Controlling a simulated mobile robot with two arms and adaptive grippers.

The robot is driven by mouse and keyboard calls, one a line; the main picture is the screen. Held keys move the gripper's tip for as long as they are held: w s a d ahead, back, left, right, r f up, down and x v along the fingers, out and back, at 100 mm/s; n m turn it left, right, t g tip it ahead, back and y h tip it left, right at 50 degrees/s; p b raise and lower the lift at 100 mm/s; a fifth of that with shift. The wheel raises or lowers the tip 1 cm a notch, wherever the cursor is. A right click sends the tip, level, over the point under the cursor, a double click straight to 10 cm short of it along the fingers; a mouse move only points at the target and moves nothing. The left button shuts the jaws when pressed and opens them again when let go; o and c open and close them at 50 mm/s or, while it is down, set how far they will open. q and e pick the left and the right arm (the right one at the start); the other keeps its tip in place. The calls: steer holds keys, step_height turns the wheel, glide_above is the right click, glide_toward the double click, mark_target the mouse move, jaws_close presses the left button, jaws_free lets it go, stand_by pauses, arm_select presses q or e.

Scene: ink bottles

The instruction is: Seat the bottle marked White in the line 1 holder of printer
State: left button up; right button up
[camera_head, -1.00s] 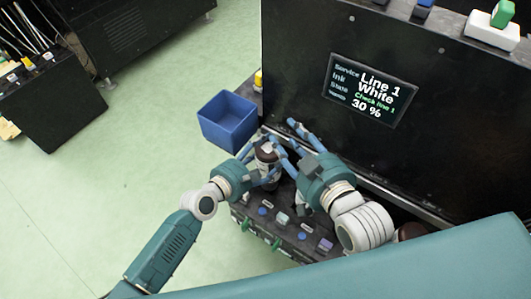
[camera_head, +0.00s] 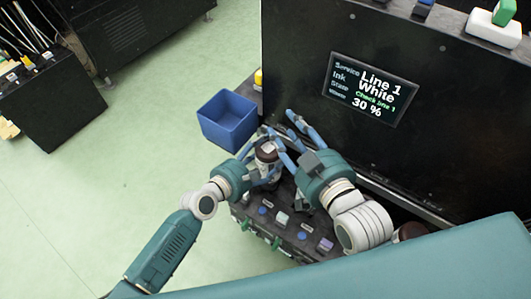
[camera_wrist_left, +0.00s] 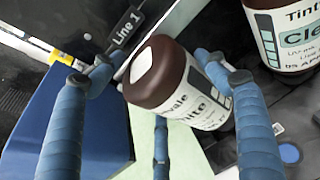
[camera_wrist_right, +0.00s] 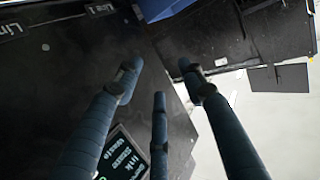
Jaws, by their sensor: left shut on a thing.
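The White bottle (camera_wrist_left: 172,80) is brown with a pale label, partly readable as "ite", and a white patch on top. My left gripper (camera_wrist_left: 160,85) is shut on it, with fingers on both sides; it also shows in the head view (camera_head: 266,153). A "Line 1" tag (camera_wrist_left: 124,29) on the dark printer lies just beyond the bottle in the left wrist view. The line 1 holder is hidden or not distinguishable. My right gripper (camera_wrist_right: 160,85) is open and empty, close beside the left one in front of the printer panel.
A brown "Clear" bottle (camera_wrist_left: 288,35) stands to the right in the left wrist view. A blue bin (camera_head: 228,122) is left of the grippers. The printer screen (camera_head: 370,88) reads Line 1, White, 30 %.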

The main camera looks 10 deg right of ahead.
arm_select(q)
steer(key=shift+w+f+b, duration=0.1)
steer(key=shift+f+b, duration=0.2)
steer(key=shift+b, duration=0.05)
steer(key=shift+f, duration=0.3)
arm_select(e)
step_height(320, 180, up, 7)
steer(key=a+t+y, duration=0.1)
steer(key=t, duration=0.2)
steer(key=shift+w, duration=0.35)
stand_by(0.5)
arm_select(q)
steer(key=shift+b, duration=0.3)
steer(key=shift+f+b, duration=0.35)
steer(key=shift+f, duration=0.15)
steer(key=o, duration=2)
steer(key=shift+a+f, duration=0.1)
steer(key=shift+f, duration=0.1)
steer(key=v, duration=1.2)
steer(key=shift+r, duration=0.1)
arm_select(e)
steer(key=r, duration=0.1)
steer(key=r+t, duration=0.2)
steer(key=shift+s+a+r+y, duration=0.2)
steer(key=shift+s+r+y, duration=0.1)
steer(key=shift+s+r, duration=0.1)
